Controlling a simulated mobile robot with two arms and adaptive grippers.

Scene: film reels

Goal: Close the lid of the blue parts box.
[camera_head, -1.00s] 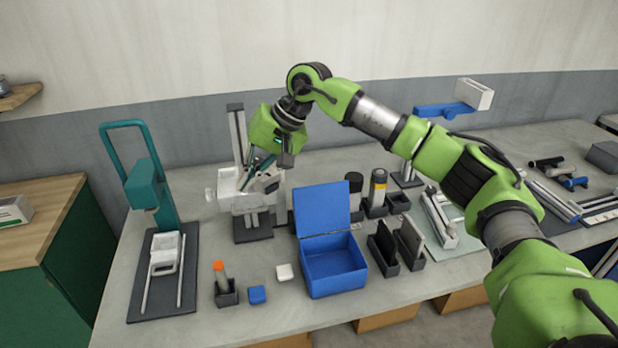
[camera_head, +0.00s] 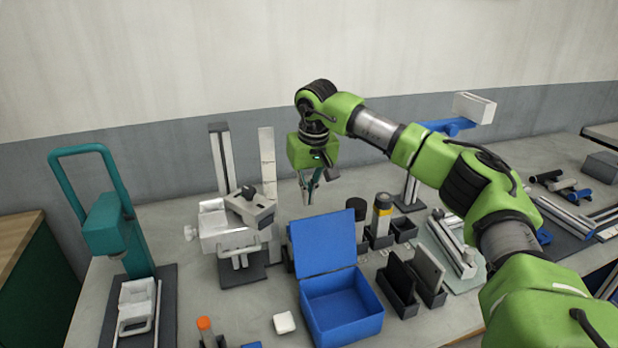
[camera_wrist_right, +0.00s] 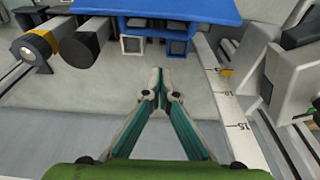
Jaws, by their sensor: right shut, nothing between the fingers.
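The blue parts box (camera_head: 372,322) stands on the bench with its lid (camera_head: 322,245) open, tilted up and back from the rear edge. The inside of the box looks empty. My right gripper (camera_head: 308,203) is shut and empty, pointing down behind the lid's top edge. In the right wrist view its fingertips (camera_wrist_right: 160,78) meet, apart from a blue panel (camera_wrist_right: 180,8) at the top that looks like the back of the lid. My left gripper is not in view.
A dark cylinder (camera_head: 357,212) and a yellow-banded cylinder (camera_head: 382,212) stand right of the lid. A grey-white device (camera_head: 225,225) stands to its left. Black holders (camera_head: 397,285) are right of the box. A white block (camera_head: 284,322) lies to its left.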

